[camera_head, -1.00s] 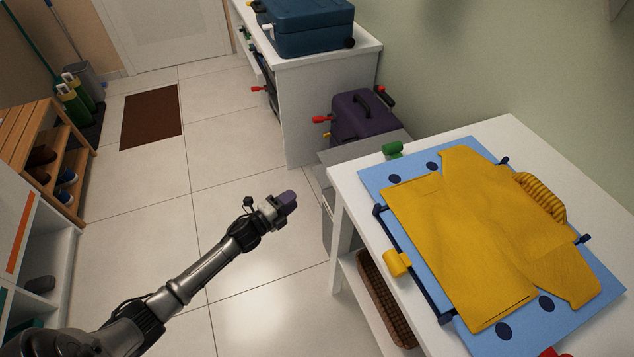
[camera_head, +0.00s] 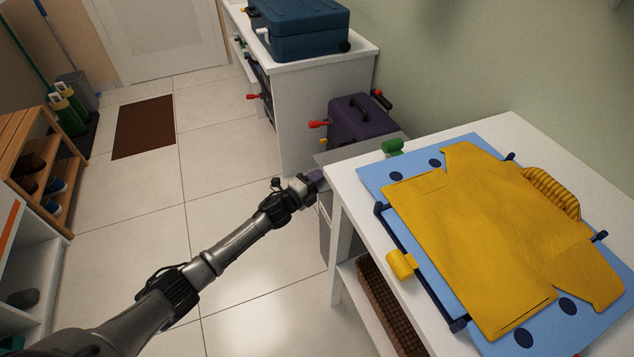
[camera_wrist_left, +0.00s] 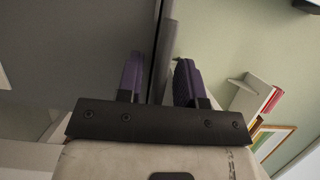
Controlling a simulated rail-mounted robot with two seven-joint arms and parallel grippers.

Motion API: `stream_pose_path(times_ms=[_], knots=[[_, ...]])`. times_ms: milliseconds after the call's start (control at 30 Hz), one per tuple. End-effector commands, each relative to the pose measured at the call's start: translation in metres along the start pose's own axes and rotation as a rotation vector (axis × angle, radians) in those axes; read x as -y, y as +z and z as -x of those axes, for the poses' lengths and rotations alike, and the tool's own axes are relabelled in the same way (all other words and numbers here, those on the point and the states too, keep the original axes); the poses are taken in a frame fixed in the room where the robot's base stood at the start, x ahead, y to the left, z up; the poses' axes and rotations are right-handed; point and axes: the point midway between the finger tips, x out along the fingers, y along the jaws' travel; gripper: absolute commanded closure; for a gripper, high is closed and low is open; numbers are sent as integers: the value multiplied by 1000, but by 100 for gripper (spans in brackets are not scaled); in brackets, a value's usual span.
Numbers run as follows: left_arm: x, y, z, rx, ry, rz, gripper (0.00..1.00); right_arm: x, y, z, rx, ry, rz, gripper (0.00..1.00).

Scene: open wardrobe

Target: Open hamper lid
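The hamper is a grey box (camera_head: 325,238) between the white table and the white cabinet, mostly hidden by the table. Its grey lid (camera_head: 342,154) appears flat and shut. My left gripper (camera_head: 317,178) is at the near left edge of the hamper, close under the lid. In the left wrist view, my left gripper (camera_wrist_left: 158,78) has its two purple fingers apart, with a thin grey panel edge (camera_wrist_left: 165,50) between them. I cannot tell whether either finger touches the panel. My right gripper is not in view.
The white table (camera_head: 500,130) with a blue folding board (camera_head: 375,170) and yellow shirt (camera_head: 470,240) stands close at the right.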

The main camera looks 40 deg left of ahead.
Motion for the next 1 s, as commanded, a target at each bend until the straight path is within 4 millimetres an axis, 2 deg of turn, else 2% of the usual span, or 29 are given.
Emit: stream_pose_path(times_ms=[300,667,1000], knots=[[1,0,-1,0,-1,0,66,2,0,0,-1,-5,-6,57],[0,0,-1,0,0,0,99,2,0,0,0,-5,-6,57],[0,0,-1,0,-1,0,100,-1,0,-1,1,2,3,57]])
